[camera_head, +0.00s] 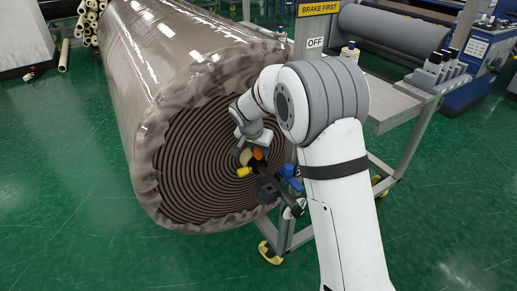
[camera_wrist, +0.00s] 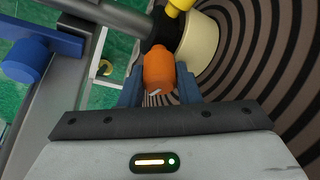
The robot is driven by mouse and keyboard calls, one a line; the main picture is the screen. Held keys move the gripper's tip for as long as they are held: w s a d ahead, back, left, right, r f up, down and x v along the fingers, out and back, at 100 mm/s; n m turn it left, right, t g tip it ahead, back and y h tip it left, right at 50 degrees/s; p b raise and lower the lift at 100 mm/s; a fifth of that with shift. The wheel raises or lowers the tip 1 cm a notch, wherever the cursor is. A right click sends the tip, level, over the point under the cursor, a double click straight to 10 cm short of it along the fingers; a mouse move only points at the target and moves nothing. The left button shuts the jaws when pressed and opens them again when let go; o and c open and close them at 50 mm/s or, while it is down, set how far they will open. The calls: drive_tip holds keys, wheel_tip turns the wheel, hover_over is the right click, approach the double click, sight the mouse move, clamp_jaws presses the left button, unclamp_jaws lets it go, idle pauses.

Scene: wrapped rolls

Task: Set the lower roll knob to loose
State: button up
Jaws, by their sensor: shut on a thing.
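An orange knob (camera_wrist: 158,72) sits between the two blue-grey fingers of my gripper (camera_wrist: 158,85) in the wrist view, and the fingers are shut on it. It has a small white mark near its lower end. It also shows in the head view (camera_head: 258,153), in front of the roll's spiral end, where my arm partly hides the fingers. A yellow knob or cap (camera_wrist: 180,6) is just beyond it on a dark fitting. A blue knob (camera_wrist: 27,60) is at the left. I cannot read any loose or tight label.
The big wrapped roll (camera_head: 170,60) fills the left and its spiral end faces me. A metal frame (camera_head: 405,150) on yellow-footed casters stands at the right. Signs (camera_head: 318,8) read BRAKE FIRST and OFF. Bottles (camera_head: 349,52) stand on the frame. Green floor is clear at front left.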

drive_tip(key=shift+n, duration=0.3)
drive_tip(key=n, duration=0.1)
drive_tip(key=n+y+p, duration=0.1)
drive_tip(key=n, duration=0.1)
drive_tip(key=shift+r+n+t+y, duration=0.15)
drive_tip(key=shift+n+t+y, duration=0.15)
drive_tip(key=n+y+p, duration=0.1)
drive_tip(key=n, duration=0.2)
drive_tip(key=shift+p, duration=0.4)
drive_tip(key=n+b, duration=0.1)
drive_tip(key=n+y+b, duration=0.1)
drive_tip(key=n, duration=0.1)
drive_tip(key=shift+f+n+y, duration=0.3)
drive_tip(key=shift+r+n+g+b, duration=0.15)
drive_tip(key=shift+n+g+b, duration=0.35)
drive_tip(key=shift+n+b, duration=0.45)
drive_tip(key=shift+y, duration=0.3)
drive_tip(key=o, duration=1)
